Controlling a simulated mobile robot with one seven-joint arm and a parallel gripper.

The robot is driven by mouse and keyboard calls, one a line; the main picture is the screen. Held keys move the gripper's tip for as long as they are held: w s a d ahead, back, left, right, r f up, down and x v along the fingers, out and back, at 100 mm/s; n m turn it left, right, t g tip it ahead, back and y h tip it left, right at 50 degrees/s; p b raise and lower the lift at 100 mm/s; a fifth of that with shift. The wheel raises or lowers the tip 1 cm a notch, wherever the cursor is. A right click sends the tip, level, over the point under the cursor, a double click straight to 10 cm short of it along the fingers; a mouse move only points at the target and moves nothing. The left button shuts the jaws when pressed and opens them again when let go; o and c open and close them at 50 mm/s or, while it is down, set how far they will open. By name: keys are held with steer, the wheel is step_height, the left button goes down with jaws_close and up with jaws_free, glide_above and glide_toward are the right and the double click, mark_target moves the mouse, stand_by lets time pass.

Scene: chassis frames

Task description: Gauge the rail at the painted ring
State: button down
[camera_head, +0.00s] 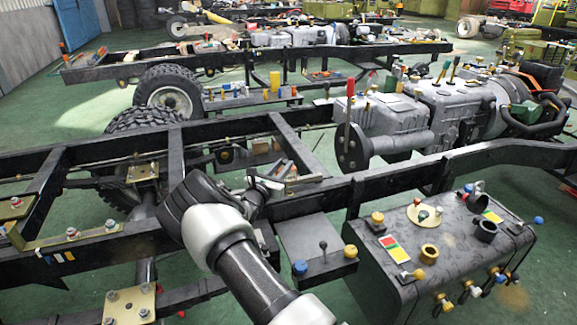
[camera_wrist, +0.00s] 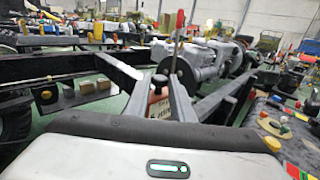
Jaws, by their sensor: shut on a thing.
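The near black chassis rail (camera_head: 385,178) runs from lower left to upper right in the head view. My gripper (camera_head: 282,182) is just above and beside this rail, near a cross-member. My gripper is shut on this small thing, mostly hidden by the fingers. I cannot make out a painted ring on the rail, or whether the held thing touches the rail.
A grey engine and gearbox (camera_head: 395,120) with a red-handled lever (camera_head: 347,108) stand beyond the rail. A black tank (camera_head: 450,255) with coloured caps and fittings is at right. A dark box with a small lever (camera_head: 320,245) lies near my arm. Tyres (camera_head: 145,118) stand behind.

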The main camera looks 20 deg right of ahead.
steer(key=c, duration=1.6)
jaws_free()
steer(key=shift+d, duration=0.1)
steer(key=shift+o, duration=0.2)
steer(key=p+v, duration=0.2)
steer(key=v, duration=1.5)
steer(key=shift+p, duration=0.3)
steer(key=shift+s, duration=0.1)
